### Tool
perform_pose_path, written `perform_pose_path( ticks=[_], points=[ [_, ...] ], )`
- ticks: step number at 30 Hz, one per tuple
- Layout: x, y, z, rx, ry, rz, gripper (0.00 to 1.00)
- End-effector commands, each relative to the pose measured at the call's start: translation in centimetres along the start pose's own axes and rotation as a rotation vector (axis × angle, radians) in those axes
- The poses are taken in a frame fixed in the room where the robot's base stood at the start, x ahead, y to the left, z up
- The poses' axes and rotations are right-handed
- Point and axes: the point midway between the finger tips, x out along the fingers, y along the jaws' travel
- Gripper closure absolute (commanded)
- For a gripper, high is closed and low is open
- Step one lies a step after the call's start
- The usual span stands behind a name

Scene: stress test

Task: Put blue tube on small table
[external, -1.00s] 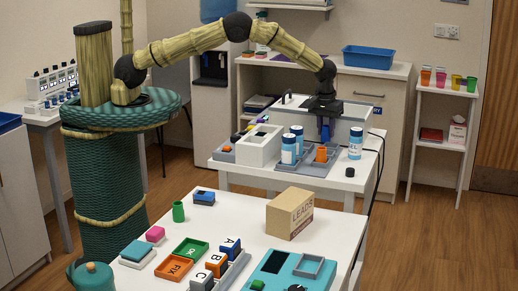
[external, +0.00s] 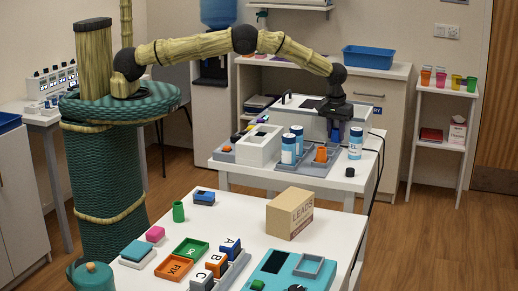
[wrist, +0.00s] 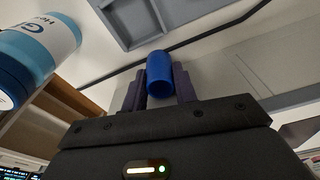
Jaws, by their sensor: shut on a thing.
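My gripper (external: 336,127) is above the far white table (external: 340,181), pointing down. In the wrist view a blue tube (wrist: 159,78) sits upright between the two dark fingers of my gripper (wrist: 160,92), and they are shut on it. The tube also shows as a small blue patch under the gripper in the external view (external: 335,133). The tube appears clear of the grey tray (external: 285,169) below it. The frames do not make clear which table is the small one.
Blue-and-white bottles stand close by, one at right (external: 355,144) and others at left (external: 288,149). A white case (external: 350,118) is behind. The near white table (external: 240,212) holds blocks and a box.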

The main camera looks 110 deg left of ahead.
Motion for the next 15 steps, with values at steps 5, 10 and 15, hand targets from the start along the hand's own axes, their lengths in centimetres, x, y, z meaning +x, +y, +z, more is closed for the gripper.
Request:
perform_pose_path(
  ticks=[5, 10, 15],
  points=[
    [0.08, -0.01, 0.01, 0.0, 0.0, 0.0, 0.97],
    [0.34, -0.01, 0.04, 0.0, 0.0, 0.0, 0.64],
    [0.33, -0.02, 0.04, 0.0, 0.0, 0.0, 0.63]
  ],
)
